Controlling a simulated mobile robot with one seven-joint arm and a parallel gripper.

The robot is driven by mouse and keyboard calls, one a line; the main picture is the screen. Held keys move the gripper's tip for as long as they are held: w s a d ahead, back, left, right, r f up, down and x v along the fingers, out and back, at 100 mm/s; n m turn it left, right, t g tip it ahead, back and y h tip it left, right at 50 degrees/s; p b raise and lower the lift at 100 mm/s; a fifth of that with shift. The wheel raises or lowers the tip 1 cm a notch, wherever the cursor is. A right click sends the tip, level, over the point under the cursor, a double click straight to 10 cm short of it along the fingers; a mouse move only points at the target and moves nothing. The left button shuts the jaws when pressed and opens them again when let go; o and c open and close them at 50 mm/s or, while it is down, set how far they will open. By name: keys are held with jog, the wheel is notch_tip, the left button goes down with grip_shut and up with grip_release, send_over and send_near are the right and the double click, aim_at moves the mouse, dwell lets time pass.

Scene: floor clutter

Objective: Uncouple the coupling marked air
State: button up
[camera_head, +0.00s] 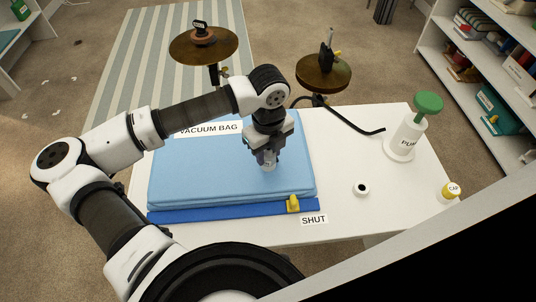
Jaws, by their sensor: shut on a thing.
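My gripper (266,152) points down over the blue vacuum bag (185,178) on the white table. It is shut on a small grey fitting (269,166) at the bag's upper surface; the jaws hide most of it. I can read no "air" mark on any coupling in this view. A black hose (345,118) runs out from behind my arm across the table and ends near the pump (404,138), apart from it.
A small white ring with a dark centre (361,194) and a yellow-topped cap (450,192) stand on the table's right part. A shelf (437,45) stands at right. The table's front right is mostly clear.

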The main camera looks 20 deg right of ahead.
jog(key=shift+r, duration=0.7)
jog(key=shift+r+p, duration=0.6)
jog(key=shift+r, duration=0.7)
